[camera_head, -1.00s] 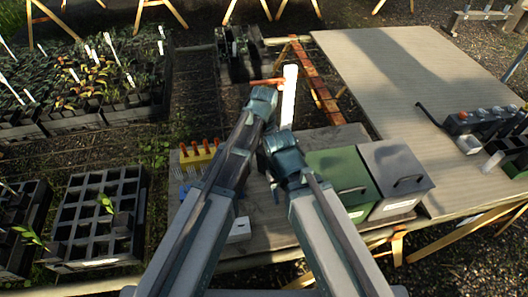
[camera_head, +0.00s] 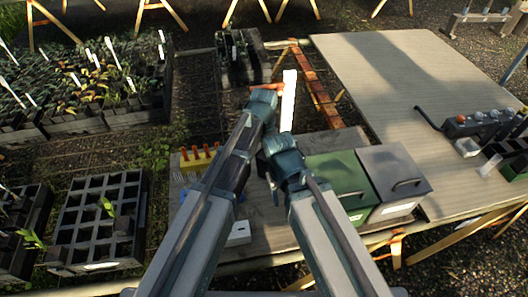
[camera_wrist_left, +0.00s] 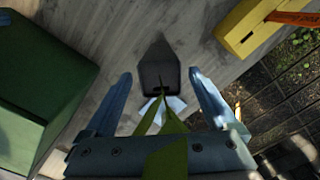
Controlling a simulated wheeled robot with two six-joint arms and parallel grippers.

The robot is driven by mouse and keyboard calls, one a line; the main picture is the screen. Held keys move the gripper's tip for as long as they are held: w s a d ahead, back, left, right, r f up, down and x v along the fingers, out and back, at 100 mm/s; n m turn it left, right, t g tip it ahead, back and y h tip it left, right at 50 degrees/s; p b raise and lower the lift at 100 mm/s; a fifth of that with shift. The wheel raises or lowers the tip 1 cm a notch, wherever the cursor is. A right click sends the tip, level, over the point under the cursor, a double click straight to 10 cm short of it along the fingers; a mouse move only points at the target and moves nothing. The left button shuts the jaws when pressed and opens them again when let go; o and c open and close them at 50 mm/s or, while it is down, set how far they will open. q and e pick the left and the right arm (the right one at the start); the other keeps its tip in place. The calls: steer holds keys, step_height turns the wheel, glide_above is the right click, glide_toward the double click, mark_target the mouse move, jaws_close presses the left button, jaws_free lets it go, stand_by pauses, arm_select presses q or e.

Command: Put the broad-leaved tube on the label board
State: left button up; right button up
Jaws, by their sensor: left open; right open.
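A dark square tube (camera_wrist_left: 159,72) with long green leaves (camera_wrist_left: 172,122) stands on the wooden bench in the left wrist view. A pale tag shows beside its leaves. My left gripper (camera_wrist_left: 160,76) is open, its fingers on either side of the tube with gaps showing. The leaves reach back over the gripper's palm. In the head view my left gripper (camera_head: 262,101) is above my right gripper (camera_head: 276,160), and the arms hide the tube. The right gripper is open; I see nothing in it. I cannot tell which surface is the label board.
A green bin (camera_head: 335,170) and a grey bin (camera_head: 392,172) stand right of the arms, a yellow rack (camera_head: 198,158) left. A white upright strip (camera_head: 289,98) stands behind the grippers. A black cell tray (camera_head: 98,218) lies at left. The large pale table (camera_head: 395,75) is mostly clear.

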arm_select(q)
step_height(320, 180, up, 11)
steer(key=p, duration=1)
steer(key=shift+f, duration=0.15)
steer(key=s+a+n+y, duration=0.1)
steer(key=s+a+n, duration=0.2)
steer(key=s, duration=1.4)
steer(key=a, duration=0.3)
steer(key=shift+s, duration=0.2)
steer(key=shift+a, duration=0.1)
